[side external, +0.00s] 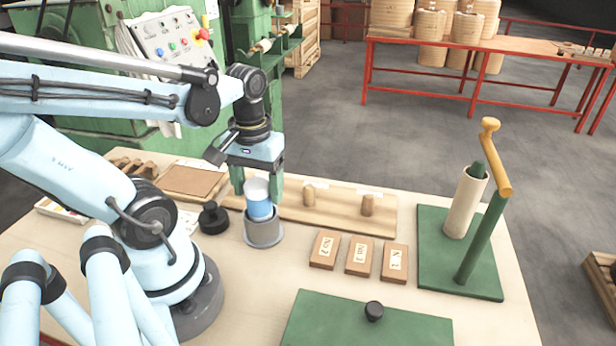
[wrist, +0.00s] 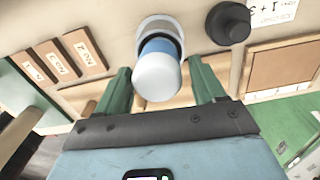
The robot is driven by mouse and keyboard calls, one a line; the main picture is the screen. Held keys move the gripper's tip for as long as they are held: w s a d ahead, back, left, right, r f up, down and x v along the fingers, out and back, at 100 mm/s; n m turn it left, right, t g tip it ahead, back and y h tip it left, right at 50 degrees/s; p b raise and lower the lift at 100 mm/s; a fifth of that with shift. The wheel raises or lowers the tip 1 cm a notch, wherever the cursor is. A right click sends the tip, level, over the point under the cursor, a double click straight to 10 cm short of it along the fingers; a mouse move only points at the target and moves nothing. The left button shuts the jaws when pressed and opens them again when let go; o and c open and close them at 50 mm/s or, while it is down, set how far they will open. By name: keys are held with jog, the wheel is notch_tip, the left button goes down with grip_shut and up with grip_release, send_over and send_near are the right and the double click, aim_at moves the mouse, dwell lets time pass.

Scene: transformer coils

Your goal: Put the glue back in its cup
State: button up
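The glue (side external: 260,205) is a blue bottle with a whitish upper part. It stands upright in the grey round cup (side external: 264,235), its lower end hidden inside the rim. In the wrist view the glue (wrist: 158,72) shows end-on, with the pale cup rim (wrist: 160,22) behind it. My gripper (side external: 258,197) points down over the cup, its green fingers on either side of the bottle's upper part. In the wrist view my gripper (wrist: 161,78) is open, with a narrow gap between each finger and the bottle.
A black round knob (side external: 214,218) stands left of the cup. A wooden board with pegs (side external: 330,212) lies just behind it. Several labelled wooden blocks (side external: 359,256) lie to the right, before the green stand (side external: 463,275). A green plate (side external: 345,325) lies in front.

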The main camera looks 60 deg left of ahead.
jog(key=shift+o, duration=0.6)
jog(key=shift+r, duration=0.1)
notch_tip(320, 180, up, 12)
dwell(0.4)
dwell(0.7)
jog(key=w+d+f+m+t, duration=0.7)
jog(key=w+f+m, duration=0.1)
jog(key=w, duration=0.1)
jog(key=shift+w+d, duration=0.15)
jog(key=shift+w, duration=0.2)
